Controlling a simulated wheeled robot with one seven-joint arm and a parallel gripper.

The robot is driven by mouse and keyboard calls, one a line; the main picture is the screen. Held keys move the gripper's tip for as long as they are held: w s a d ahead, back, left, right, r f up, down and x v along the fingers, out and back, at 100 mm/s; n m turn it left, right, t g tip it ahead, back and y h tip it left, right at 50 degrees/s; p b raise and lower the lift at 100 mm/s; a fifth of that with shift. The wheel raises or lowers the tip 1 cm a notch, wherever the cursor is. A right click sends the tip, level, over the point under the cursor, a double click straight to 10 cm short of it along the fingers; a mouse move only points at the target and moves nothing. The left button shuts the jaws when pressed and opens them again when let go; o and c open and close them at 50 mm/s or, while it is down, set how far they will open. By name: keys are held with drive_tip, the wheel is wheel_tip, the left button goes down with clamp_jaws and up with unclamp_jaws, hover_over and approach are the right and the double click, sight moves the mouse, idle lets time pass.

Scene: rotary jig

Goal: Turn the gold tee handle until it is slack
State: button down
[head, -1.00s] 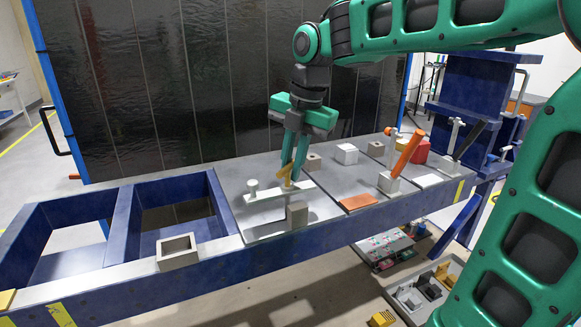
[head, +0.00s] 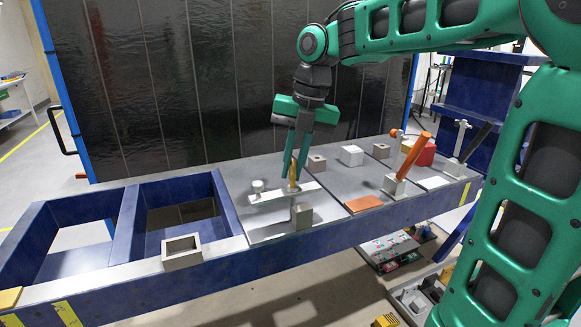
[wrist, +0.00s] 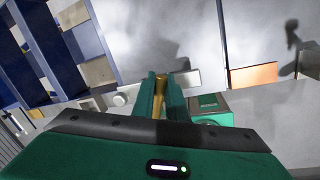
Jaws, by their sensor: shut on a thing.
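The gold tee handle (head: 293,177) stands at the right part of a light flat bar on the grey plate of the jig. My gripper (head: 293,183) points down over it, with its two green fingers closed about the handle. In the wrist view the gold handle (wrist: 160,103) shows between the fingers, and my gripper (wrist: 161,82) hides much of it. The light bar (head: 270,195) also carries a pale round knob (head: 258,186) at its left end. A grey block (head: 302,216) sits just in front of the bar.
An orange lever (head: 414,155) leans on a block to the right, near an orange plate (head: 363,203). White (head: 351,156) and red (head: 424,153) blocks stand behind. Open blue frame bays (head: 72,228) lie at the left, with a hollow square block (head: 181,252) on their front edge.

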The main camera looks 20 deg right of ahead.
drive_tip(key=shift+w+r, duration=0.1)
drive_tip(key=c, duration=1.8)
unclamp_jaws()
drive_tip(key=shift+o, duration=0.2)
wheel_tip(320, 180, up, 10)
drive_tip(key=d, duration=0.2)
drive_tip(key=shift+s+r, duration=0.15)
drive_tip(key=shift+s, duration=0.25)
